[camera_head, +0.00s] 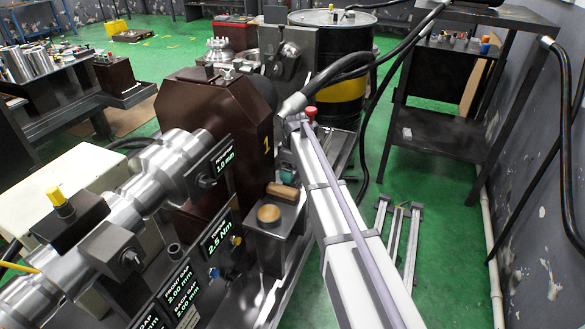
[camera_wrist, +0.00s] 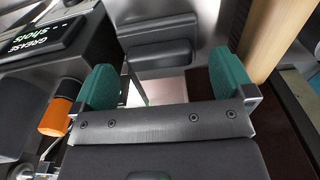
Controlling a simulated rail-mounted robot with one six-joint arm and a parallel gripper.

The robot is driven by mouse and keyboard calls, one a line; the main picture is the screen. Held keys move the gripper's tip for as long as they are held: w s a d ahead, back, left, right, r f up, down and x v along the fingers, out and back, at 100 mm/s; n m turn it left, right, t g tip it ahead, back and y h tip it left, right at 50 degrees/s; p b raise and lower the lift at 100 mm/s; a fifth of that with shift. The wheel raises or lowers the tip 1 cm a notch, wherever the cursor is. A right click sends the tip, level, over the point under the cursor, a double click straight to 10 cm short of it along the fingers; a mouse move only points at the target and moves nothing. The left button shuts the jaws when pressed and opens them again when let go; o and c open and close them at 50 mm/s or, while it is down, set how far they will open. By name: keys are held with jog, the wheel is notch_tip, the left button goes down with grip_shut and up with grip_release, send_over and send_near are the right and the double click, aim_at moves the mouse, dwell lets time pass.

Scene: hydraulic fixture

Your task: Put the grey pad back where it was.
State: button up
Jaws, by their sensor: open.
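My gripper (camera_wrist: 164,82) shows in the wrist view with its two green-tipped fingers wide apart. The jaws are open and nothing is visibly clamped between them. A dark grey rounded block (camera_wrist: 160,57) shows just beyond the fingers, on a grey surface. I cannot tell whether it is the grey pad, or whether the fingers touch it. A pale patch shows between the fingers below it.
An orange-capped part (camera_wrist: 60,108) and a grease display (camera_wrist: 40,36) are at left. In the head view, the brown housing (camera_head: 217,135) and torque display (camera_head: 220,244) crowd the fixture. A black-yellow drum (camera_head: 333,60) stands behind.

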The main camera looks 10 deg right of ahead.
notch_tip(320, 180, up, 10)
jog(key=p, duration=0.8)
jog(key=s+m, duration=1.1)
jog(key=s, duration=2)
notch_tip(320, 180, up, 11)
jog(key=p, duration=1.1)
jog(key=shift+w, duration=0.35)
jog(key=shift+d+r, duration=0.1)
